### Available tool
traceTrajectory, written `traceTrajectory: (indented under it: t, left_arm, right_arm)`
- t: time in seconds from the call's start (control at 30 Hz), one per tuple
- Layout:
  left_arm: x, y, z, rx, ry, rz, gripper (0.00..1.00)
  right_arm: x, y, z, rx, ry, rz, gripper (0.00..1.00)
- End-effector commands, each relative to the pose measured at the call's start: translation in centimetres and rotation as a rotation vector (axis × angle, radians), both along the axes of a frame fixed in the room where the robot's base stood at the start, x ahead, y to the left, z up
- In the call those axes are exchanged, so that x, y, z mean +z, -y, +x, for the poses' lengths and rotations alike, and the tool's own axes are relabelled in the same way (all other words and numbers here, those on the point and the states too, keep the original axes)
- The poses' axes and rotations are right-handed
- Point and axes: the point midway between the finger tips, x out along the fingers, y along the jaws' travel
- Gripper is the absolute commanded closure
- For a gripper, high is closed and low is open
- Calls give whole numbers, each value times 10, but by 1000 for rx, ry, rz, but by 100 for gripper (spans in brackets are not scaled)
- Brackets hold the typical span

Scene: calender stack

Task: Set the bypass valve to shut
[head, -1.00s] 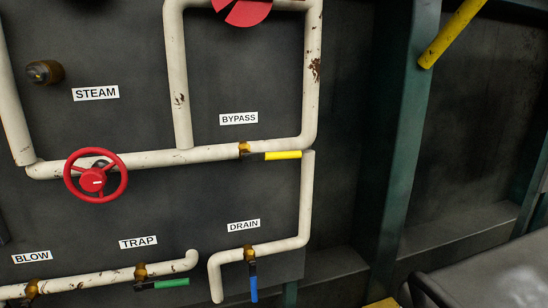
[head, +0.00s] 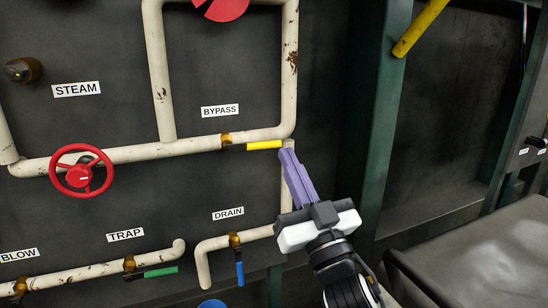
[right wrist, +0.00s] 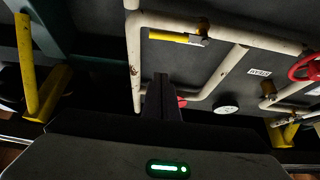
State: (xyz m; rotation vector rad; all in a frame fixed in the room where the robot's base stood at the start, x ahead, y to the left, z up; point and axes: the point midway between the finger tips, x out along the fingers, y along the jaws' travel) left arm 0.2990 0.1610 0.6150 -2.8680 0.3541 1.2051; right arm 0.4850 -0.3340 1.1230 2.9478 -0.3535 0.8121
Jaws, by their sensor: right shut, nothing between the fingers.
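The bypass valve has a brass body (head: 227,140) on the cream pipe below the BYPASS label (head: 220,111). Its yellow lever (head: 264,145) points right, roughly in line with the horizontal pipe. The lever also shows in the right wrist view (right wrist: 170,37), near the top. My right gripper (head: 287,153) has its purple fingers shut and empty. In the head view the fingertips appear just right of and slightly below the lever's free end; I cannot tell whether they touch. The fingers are dark in the right wrist view (right wrist: 160,80). My left gripper is not in view.
A red handwheel (head: 81,172) sits left on the same pipe. Below are the drain valve's blue lever (head: 240,273) and the trap valve's green lever (head: 160,272). A vertical pipe passes behind my fingers. A green post (head: 385,130) stands to the right.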

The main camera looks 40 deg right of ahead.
Motion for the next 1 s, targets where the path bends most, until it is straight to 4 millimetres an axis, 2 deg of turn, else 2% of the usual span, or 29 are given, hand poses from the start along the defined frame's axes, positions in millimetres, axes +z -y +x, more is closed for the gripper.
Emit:
traceTrajectory:
  t: [0.2, 0.43, 0.5, 0.6, 0.77, 1.0]
  left_arm:
    - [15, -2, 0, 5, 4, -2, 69]
    - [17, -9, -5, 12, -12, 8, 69]
    - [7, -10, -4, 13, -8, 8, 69]
    - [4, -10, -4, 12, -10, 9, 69]
    - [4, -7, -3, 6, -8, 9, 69]
    - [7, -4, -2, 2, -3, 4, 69]
  right_arm:
    - [27, 7, 37, 3, 2, -2, 100]
    - [50, 17, 77, 3, -1, -1, 100]
    - [27, 18, 80, 1, -9, 6, 100]
    - [15, 18, 81, 2, -7, 5, 100]
    - [5, 18, 83, 2, -6, 3, 100]
    - [4, 18, 83, 3, -5, 1, 100]
